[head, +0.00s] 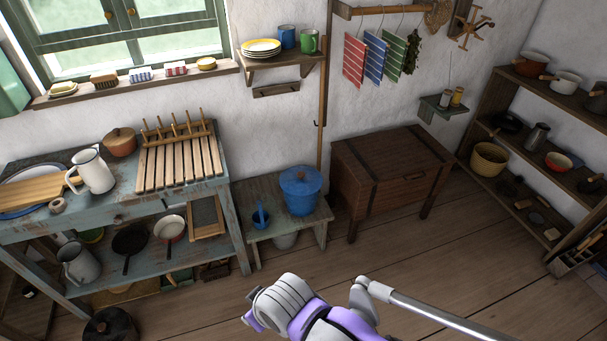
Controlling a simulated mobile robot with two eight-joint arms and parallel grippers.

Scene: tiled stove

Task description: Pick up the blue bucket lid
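The blue bucket lid (313,183) lies on top of the blue bucket (301,207) and covers its opening. It is round, with a small reddish-brown knob near its middle. The bucket stands upright on a low grey-green bench (280,231) against the white wall. No gripper fingers show in the head view. White and purple parts of my own arm show at the bottom centre, in front of the bench and apart from the bucket. I cannot tell which arm they belong to.
A brown wooden chest (388,180) stands right of the bench, a worn blue table (110,215) left. A wooden pole (322,110) rises behind the bucket. Wooden floor is clear at right front.

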